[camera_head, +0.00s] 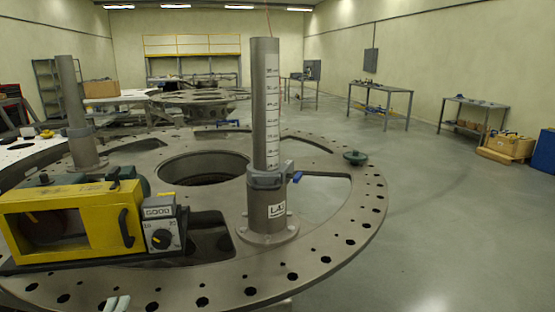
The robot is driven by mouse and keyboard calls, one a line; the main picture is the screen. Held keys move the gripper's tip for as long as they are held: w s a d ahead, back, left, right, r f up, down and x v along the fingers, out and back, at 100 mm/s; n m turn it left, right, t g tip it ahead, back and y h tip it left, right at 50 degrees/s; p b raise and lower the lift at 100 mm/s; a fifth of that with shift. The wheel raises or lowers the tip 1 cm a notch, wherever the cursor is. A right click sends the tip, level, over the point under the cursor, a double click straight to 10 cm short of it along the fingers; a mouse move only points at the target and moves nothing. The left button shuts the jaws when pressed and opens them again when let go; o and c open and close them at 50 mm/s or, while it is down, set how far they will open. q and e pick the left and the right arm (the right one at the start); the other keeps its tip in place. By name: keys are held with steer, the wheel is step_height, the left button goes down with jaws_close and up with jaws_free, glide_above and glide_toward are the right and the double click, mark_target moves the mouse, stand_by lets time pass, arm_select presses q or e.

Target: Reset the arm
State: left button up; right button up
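A large round grey turret plate (330,245) with holes around its rim fills the lower left and middle of the head view. A tall grey post with a printed scale (265,105) stands upright on it in a clamp with a blue lever (297,177). A yellow machine with a black dial (85,217) sits on the plate at the left. Two small pale tips (116,303) show at the bottom edge, left of the middle. They may be part of my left gripper, but too little shows to tell. My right gripper is not in view.
A second grey post (74,110) stands on the plate behind the yellow machine. A dark green knob (355,157) sits at the plate's right rim. Work tables (380,98) and wooden boxes (510,146) stand along the right wall. The floor (450,240) at the right is clear.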

arm_select(q)
steer(key=s+a+f+n+g+h, duration=0.1)
steer(key=s+f+n+g, duration=0.2)
steer(key=f, duration=0.7)
steer(key=s+a+f+n+g, duration=0.15)
steer(key=s+f, duration=0.25)
steer(key=f, duration=0.6)
steer(key=s+f+n+g+h, duration=0.1)
steer(key=s+f+n+g, duration=0.25)
steer(key=f, duration=0.65)
steer(key=s+d+f+n+g+h, duration=0.1)
steer(key=s+d+f+n+g, duration=0.25)
steer(key=s+f, duration=0.95)
steer(key=s+d+f+n+g+h, duration=0.1)
steer(key=s+d+f+g, duration=0.1)
steer(key=s+d, duration=0.3)
steer(key=s+d+f+n+g, duration=0.1)
steer(key=s+d, duration=0.4)
steer(key=s, duration=0.5)
steer(key=shift+s+f+g+h, duration=0.4)
steer(key=shift+f+g, duration=0.25)
steer(key=shift+f, duration=0.25)
steer(key=shift+a, duration=0.1)
